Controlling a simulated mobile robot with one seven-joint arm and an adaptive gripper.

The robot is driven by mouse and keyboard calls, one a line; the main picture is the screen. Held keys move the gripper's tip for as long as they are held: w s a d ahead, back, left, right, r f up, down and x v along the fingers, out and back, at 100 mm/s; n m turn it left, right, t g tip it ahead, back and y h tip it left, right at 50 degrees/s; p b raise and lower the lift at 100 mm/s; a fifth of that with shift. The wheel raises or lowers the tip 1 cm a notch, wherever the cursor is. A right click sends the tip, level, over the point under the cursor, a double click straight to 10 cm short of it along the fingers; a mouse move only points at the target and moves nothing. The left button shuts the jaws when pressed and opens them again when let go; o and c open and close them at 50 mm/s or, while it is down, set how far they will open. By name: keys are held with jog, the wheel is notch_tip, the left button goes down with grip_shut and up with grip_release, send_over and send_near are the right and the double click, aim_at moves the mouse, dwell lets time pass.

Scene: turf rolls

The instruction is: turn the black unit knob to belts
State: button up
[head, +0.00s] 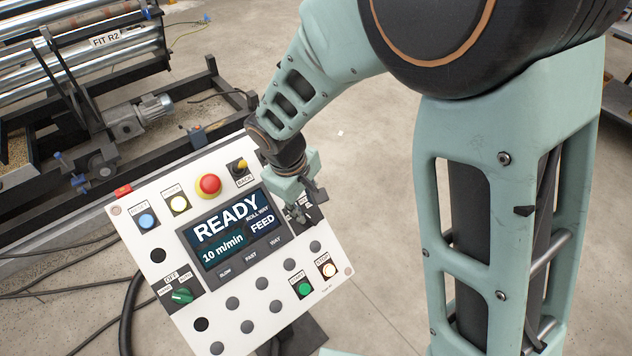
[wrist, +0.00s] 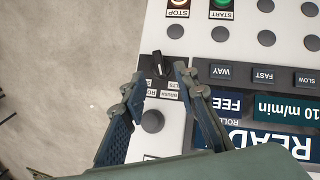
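The black unit knob (wrist: 159,64) is on a dark square plate on the control panel. In the wrist view its bar handle stands roughly upright in the picture, with small labels just below it, partly hidden by a finger; one ends in "LTS" and one reads "BRUSH". In the head view the knob (head: 307,215) is at the panel's right edge, partly covered by my gripper. My gripper (wrist: 160,74) is open, its two fingertips to the left and right of the knob with gaps visible. I cannot tell whether they touch it. The gripper also shows in the head view (head: 309,196).
The white control panel (head: 252,328) has a screen (head: 232,232) reading READY, 10 m/min and FEED. A red mushroom button (head: 208,186), a yellow-topped BACK switch (head: 239,167), a green knob (head: 182,295) and START and STOP buttons surround it. A roller machine (head: 80,60) stands behind.

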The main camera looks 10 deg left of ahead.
aim_at(310, 217)
jog(key=shift+x, duration=2.65)
jog(key=shift+c, duration=0.6)
grip_shut()
